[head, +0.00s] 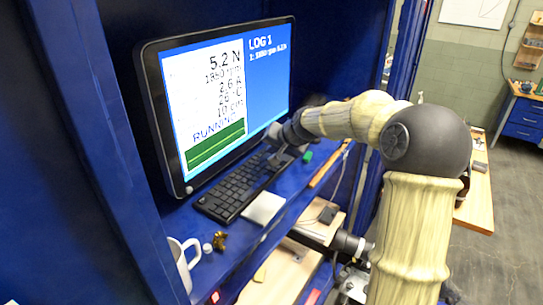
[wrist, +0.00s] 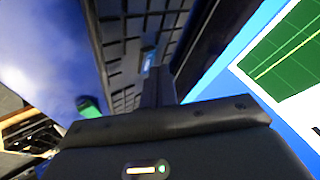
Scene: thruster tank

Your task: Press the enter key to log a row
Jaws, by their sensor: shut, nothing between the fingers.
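The black keyboard (head: 238,188) lies on the blue shelf below the monitor. In the wrist view the keyboard (wrist: 122,50) runs away from me, and one key with a blue mark (wrist: 148,62) shows just beyond my fingertips; I cannot read its label. My gripper (head: 274,160) is shut and empty over the far right end of the keyboard. In the wrist view its fingers (wrist: 157,80) point at the keys; I cannot tell whether they touch. The monitor (head: 225,90) reads "LOG 1" with one row beneath, and "5.2 N" and "RUNNING" on its left half.
The monitor stands close behind the keyboard, with blue cabinet walls around. A white pad (head: 263,208) lies in front of the keyboard. A green object (head: 307,157) sits right of my gripper.

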